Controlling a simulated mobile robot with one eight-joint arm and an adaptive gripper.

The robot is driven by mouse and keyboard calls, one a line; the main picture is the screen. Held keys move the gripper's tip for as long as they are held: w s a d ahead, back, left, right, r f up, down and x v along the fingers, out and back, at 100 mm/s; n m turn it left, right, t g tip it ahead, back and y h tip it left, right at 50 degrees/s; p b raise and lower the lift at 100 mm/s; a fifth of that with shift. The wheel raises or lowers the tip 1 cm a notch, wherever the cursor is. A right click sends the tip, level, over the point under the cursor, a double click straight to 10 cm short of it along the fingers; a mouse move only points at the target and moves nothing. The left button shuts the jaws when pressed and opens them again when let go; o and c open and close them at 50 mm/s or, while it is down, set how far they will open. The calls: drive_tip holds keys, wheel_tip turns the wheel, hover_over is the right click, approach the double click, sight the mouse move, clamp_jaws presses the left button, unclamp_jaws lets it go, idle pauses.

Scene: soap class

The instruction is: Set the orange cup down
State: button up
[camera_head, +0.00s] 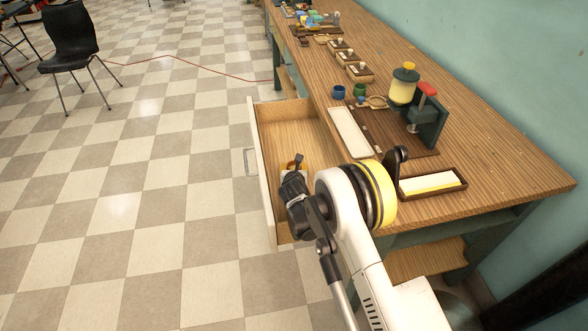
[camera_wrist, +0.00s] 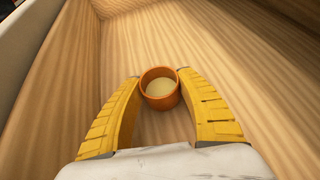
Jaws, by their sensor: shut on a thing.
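The orange cup (camera_wrist: 159,98) is upright between the two yellow fingers of my gripper (camera_wrist: 160,77) in the wrist view. The fingers are shut on it from both sides. Pale yellowish stuff shows inside the cup. Below it is the bare wooden floor of the open drawer (camera_head: 262,170). I cannot tell whether the cup's base touches that floor. In the head view only a bit of orange rim shows beside my gripper (camera_head: 295,166), which is down inside the drawer. My arm hides part of the drawer.
The long wooden workbench (camera_head: 500,165) stands above the drawer. It carries a brown board (camera_head: 400,148) with a press, a blue cup (camera_head: 338,92), a green cup (camera_head: 360,90) and a brown tray (camera_head: 432,183). A black chair (camera_head: 70,35) stands apart on the checkered floor.

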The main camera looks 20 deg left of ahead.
drive_tip(key=shift+f, duration=0.1)
drive_tip(key=shift+f, duration=0.15)
drive_tip(key=o, duration=0.9)
drive_tip(key=shift+s+r, duration=0.25)
drive_tip(key=shift+r, duration=0.2)
drive_tip(key=p+v, duration=0.4)
drive_tip(key=v, duration=0.7)
drive_tip(key=shift+s+d, duration=0.15)
drive_tip(key=shift+s, duration=0.05)
drive_tip(key=shift+w, duration=0.1)
